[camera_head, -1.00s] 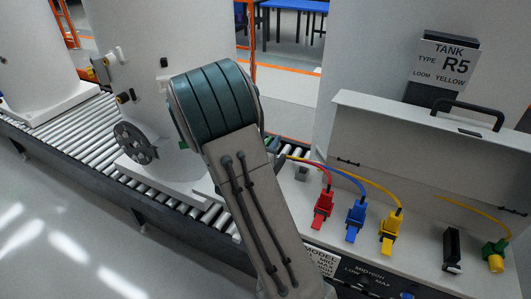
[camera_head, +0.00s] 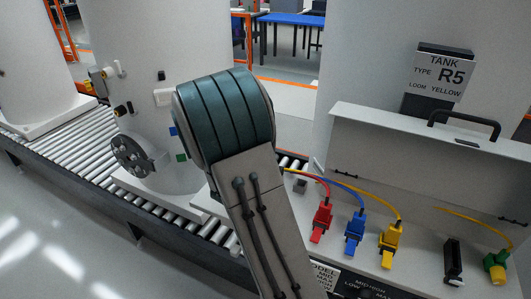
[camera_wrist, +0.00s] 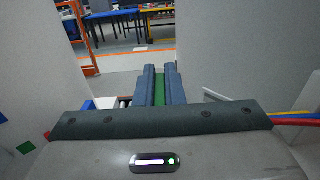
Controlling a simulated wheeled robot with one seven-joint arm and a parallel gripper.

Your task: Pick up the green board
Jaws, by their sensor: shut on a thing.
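In the wrist view, my gripper (camera_wrist: 160,69) is shut on the green board (camera_wrist: 159,90), which shows as a narrow green strip between the two dark blue-grey fingers. Only this edge of the board is visible. In the head view my own arm hides the gripper and the board. The fingers point into the gap between two large pale tanks, above the roller conveyor. I cannot tell how far the board is from the surface below it.
A pale tank (camera_head: 152,85) with a handwheel (camera_head: 131,157) stands on the roller conveyor (camera_head: 75,145). At right, an open-lidded panel (camera_head: 425,150) carries red (camera_head: 321,221), blue (camera_head: 354,232) and yellow (camera_head: 390,243) cabled connectors. A sign reading TANK TYPE R5 (camera_head: 440,75) stands behind.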

